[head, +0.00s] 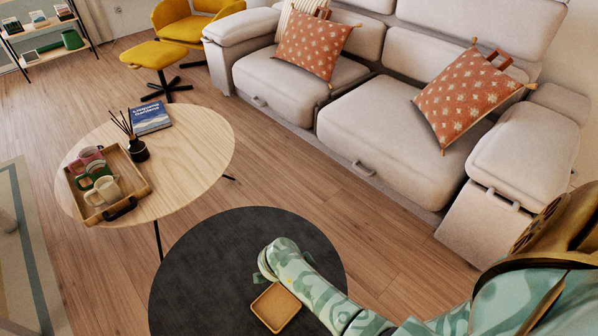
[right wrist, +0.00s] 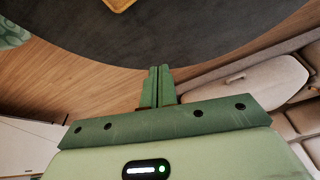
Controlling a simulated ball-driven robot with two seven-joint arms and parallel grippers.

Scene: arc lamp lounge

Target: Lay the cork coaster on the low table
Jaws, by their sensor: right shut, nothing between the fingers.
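The cork coaster (head: 275,307) is a tan square with a raised rim. It appears to lie flat on the dark round low table (head: 185,290), beside my right arm. A corner of the coaster (right wrist: 118,3) shows at the top of the right wrist view, against the dark table (right wrist: 60,35). My right gripper (right wrist: 157,70) is shut and empty, its fingers together in front of the table's edge and apart from the coaster. In the head view my right arm reaches over the table, and its fingers cannot be made out. My left gripper is not in view.
A light wooden table (head: 200,155) at the left holds a tray (head: 140,185) with mugs, a reed diffuser (head: 138,150) and a blue book (head: 150,118). A beige sofa (head: 350,130) with orange cushions stands behind. Bare dark tabletop lies left of the coaster.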

